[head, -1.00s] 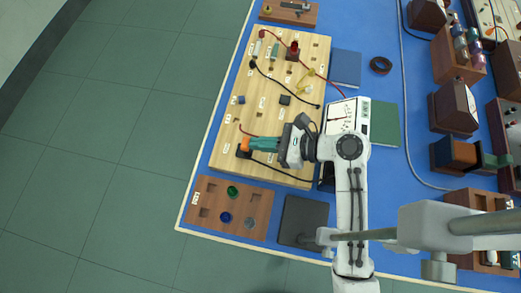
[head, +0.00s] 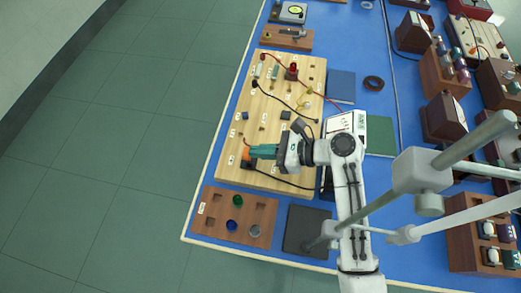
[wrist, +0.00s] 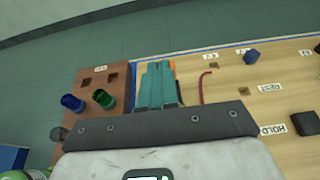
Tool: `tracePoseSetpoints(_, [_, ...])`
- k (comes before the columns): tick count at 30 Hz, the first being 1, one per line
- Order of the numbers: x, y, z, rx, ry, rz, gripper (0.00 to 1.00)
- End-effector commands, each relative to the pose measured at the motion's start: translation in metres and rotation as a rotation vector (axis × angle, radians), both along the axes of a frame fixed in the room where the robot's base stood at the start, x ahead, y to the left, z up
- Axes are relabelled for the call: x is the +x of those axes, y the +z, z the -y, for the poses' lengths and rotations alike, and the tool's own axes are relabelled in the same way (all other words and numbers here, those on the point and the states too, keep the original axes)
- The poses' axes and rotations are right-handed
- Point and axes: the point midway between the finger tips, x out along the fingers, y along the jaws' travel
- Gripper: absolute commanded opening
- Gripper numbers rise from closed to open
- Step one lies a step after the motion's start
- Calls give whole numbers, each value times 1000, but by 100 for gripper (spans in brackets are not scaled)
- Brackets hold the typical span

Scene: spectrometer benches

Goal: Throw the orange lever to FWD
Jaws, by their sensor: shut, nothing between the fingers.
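The orange lever (head: 246,153) shows as a small orange patch at the lower left of the pale wooden board (head: 231,177), above a dark base (head: 247,164). My gripper (head: 255,152), with teal fingers, points left across the board, its tips at the lever. In the wrist view the fingers (wrist: 157,82) lie close together with nothing seen between them. A sliver of the orange lever (wrist: 173,65) shows along their right side near the tips. The fingers hide most of the lever, so its position and FWD marking cannot be read.
A brown block (head: 209,222) with green and blue pieces and a dark square pad (head: 293,238) lie in front of the board. Wires and small fittings cover the board. Labels REST (wrist: 269,86) and HOLD (wrist: 272,129) show. Wooden boxes (head: 444,118) stand at right.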

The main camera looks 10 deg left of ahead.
Motion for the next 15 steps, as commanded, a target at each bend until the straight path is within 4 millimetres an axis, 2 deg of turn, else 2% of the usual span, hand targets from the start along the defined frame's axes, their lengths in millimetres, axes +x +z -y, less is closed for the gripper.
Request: tracePoseSetpoints(15, [0, 14, 0, 0, 1, 0, 0])
